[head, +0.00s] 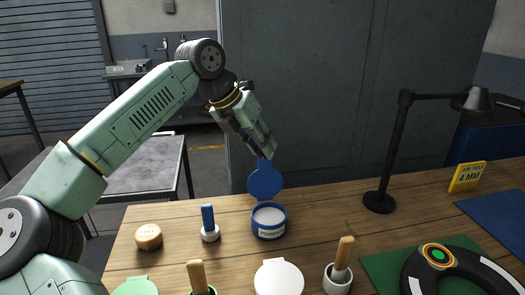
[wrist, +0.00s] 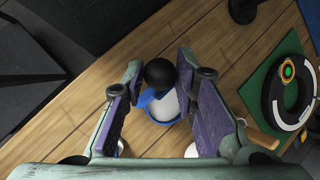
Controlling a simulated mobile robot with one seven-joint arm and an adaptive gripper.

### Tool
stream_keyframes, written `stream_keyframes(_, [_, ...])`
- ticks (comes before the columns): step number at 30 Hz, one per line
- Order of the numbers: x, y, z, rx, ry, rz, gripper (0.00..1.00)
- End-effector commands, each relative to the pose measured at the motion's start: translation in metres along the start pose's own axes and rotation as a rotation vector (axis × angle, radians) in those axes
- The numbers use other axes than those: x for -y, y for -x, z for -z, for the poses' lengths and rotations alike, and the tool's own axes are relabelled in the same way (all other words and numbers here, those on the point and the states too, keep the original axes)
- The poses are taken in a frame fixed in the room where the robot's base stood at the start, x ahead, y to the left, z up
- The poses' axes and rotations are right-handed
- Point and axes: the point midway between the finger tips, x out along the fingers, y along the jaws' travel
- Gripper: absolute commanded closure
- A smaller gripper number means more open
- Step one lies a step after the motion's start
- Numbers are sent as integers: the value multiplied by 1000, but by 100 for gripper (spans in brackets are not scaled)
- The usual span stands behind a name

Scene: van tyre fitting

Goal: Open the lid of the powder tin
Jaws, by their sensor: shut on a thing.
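The powder tin (head: 269,226) is a round blue tin with a "POWDER" label, standing on the wooden bench. Its blue lid (head: 265,184) stands up steeply at the tin's back edge, and white powder shows inside. My gripper (head: 262,155) reaches down from the upper left and is shut on the tab at the lid's top. In the wrist view, the tin (wrist: 164,120) shows between my fingers (wrist: 163,88). A dark round shape there covers part of the lid and tin, and the grip itself is hard to see.
A blue-handled brush (head: 208,218) stands left of the tin, with a tan round puck (head: 148,237) beyond it. A white-lidded tin (head: 279,278) and wooden-handled brushes (head: 340,268) are in front. A black lamp (head: 379,201) and a tyre (head: 409,277) are right.

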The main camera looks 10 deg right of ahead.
Motion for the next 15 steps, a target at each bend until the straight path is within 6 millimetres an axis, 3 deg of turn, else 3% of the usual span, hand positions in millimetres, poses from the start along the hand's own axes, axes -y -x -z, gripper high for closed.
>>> stream_keyframes(15, [-19, -22, -18, 32, 61, 20, 100])
